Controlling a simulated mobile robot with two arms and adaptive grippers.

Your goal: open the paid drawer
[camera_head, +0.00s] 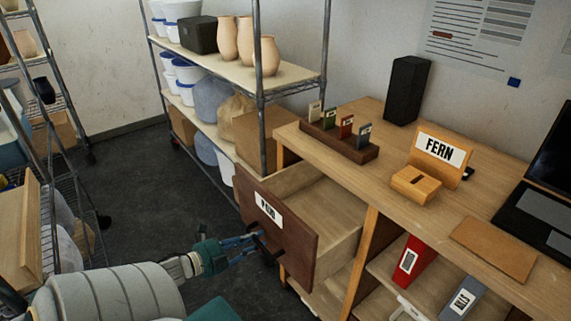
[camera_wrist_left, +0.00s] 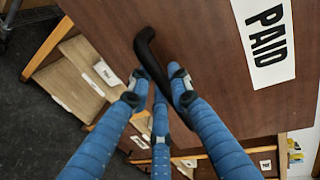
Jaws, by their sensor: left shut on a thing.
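The paid drawer (camera_head: 288,248) has a dark brown front with a white PAID label (camera_head: 268,209), and it stands pulled out from the desk, its pale inside showing and looking empty. In the left wrist view the drawer front (camera_wrist_left: 205,60) fills much of the picture, with the PAID label (camera_wrist_left: 265,38) at the upper right. My left gripper (camera_head: 257,243) is at the drawer front, and its blue fingers (camera_wrist_left: 163,92) are shut on the black curved handle (camera_wrist_left: 150,58). My right gripper is not in view.
The wooden desk (camera_head: 395,175) carries a card rack (camera_head: 339,142), a FERN box (camera_head: 438,155), a black speaker (camera_head: 407,90) and a laptop (camera_head: 541,195). A red binder (camera_head: 412,262) stands on the shelf below. Wire shelving is behind and at left. Dark floor (camera_head: 150,190) lies clear between.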

